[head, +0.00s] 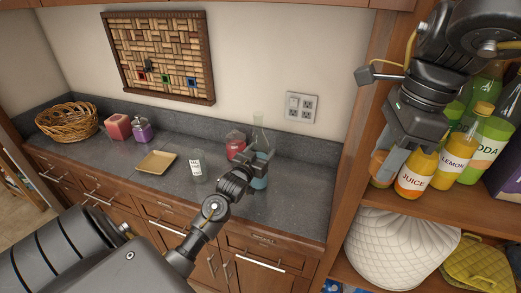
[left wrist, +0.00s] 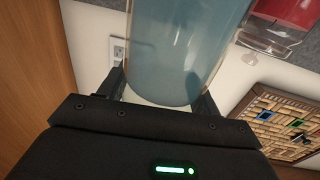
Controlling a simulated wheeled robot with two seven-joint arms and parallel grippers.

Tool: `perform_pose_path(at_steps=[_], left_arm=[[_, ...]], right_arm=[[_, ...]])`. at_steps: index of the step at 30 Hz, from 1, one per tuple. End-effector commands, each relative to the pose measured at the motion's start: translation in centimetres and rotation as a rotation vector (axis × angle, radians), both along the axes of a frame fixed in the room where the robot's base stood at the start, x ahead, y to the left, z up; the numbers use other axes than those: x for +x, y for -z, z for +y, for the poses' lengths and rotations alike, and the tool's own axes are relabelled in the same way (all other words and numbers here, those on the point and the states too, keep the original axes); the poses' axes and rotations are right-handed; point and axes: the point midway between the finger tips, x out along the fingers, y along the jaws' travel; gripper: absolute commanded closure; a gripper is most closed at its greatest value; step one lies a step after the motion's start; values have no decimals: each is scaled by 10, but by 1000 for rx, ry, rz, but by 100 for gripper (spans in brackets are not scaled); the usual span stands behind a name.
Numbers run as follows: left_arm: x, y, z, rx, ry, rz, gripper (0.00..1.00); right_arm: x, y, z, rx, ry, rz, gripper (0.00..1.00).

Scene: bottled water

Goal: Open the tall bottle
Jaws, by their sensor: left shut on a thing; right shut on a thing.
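The tall bottle (head: 259,134) stands at the back of the grey counter, with a clear narrow neck and blue contents. My left gripper (head: 262,165) is shut around its lower body, which fills the upper middle of the left wrist view (left wrist: 180,45). I cannot make out a cap on it. My right gripper (head: 408,150) is on the shelf at the right, far from the tall bottle. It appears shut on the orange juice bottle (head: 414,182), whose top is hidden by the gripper.
On the counter (head: 300,190) are a labelled clear glass (head: 197,166), a red container (head: 235,146), a tan tray (head: 157,161), a purple dispenser (head: 141,130) and a basket (head: 67,122). Lemon (head: 459,150) and soda (head: 487,152) bottles crowd the shelf beside my right gripper.

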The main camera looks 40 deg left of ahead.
Motion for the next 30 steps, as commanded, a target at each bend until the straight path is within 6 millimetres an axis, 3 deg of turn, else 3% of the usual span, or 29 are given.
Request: perform_pose_path(at_steps=[12, 13, 17, 27, 30], left_arm=[[0, 2, 0, 2, 0, -7, 91], [0, 5, 0, 0, 0, 0, 34], [0, 5, -1, 0, 0, 0, 17], [0, 1, 0, 0, 0, -1, 15], [-9, 5, -2, 1, 1, 2, 15]], right_arm=[[0, 2, 0, 0, 0, 0, 90], [0, 1, 0, 0, 0, 0, 90], [0, 1, 0, 0, 0, 0, 90], [0, -1, 0, 0, 0, 0, 90], [0, 4, 0, 0, 0, 0, 90]])
